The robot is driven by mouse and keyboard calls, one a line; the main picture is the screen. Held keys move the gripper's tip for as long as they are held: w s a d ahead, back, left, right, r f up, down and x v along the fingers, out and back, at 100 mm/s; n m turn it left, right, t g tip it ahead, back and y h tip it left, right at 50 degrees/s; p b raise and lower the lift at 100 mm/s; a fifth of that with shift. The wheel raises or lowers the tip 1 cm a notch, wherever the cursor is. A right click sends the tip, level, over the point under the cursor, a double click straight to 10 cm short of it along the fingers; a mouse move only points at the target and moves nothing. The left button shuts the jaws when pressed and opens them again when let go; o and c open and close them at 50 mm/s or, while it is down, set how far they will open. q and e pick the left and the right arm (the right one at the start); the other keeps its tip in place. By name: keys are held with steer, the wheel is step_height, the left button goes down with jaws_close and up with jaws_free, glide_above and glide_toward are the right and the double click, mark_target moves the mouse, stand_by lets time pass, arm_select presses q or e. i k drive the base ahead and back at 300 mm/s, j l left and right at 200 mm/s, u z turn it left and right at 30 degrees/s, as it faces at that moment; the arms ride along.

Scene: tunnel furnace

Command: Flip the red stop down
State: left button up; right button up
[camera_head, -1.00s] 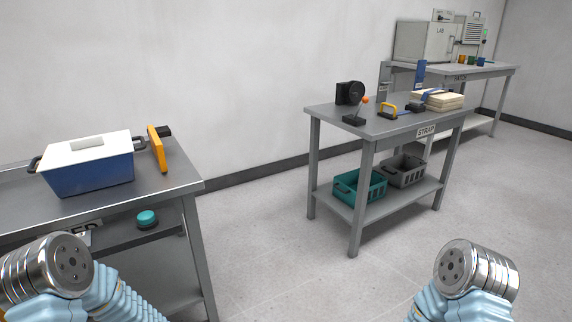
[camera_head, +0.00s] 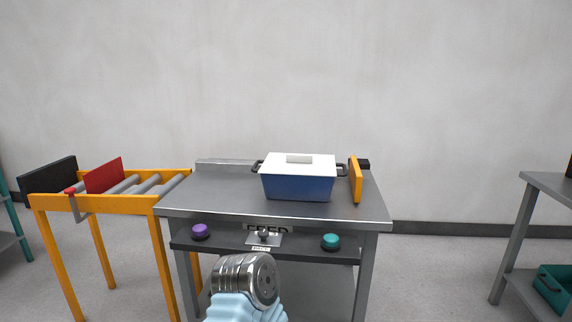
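The red stop (camera_head: 104,175) is an upright red plate standing across the roller conveyor (camera_head: 150,184) at the left. A small red knob (camera_head: 71,190) on a bent grey lever sits at the conveyor's front edge, just left of the plate. One of my arms shows at the bottom centre, in front of the table's lower shelf and well to the right of the red stop. Neither gripper's fingers are in view.
A steel table (camera_head: 220,196) adjoins the conveyor and carries a blue box with a white lid (camera_head: 298,182) and an orange plate (camera_head: 355,180). Its front panel has a purple button (camera_head: 201,231) and a teal button (camera_head: 331,241). Floor is clear right of it, up to another table (camera_head: 550,185).

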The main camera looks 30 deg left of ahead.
mark_target(102, 178)
steer(key=u, duration=2.2)
steer(key=i+j, duration=0.4)
steer(key=i+j+u, duration=0.1)
steer(key=i+j, duration=0.35)
steer(key=i, duration=0.2)
steer(key=i+j, duration=0.35)
steer(key=i, duration=0.2)
steer(key=j+u, duration=0.05)
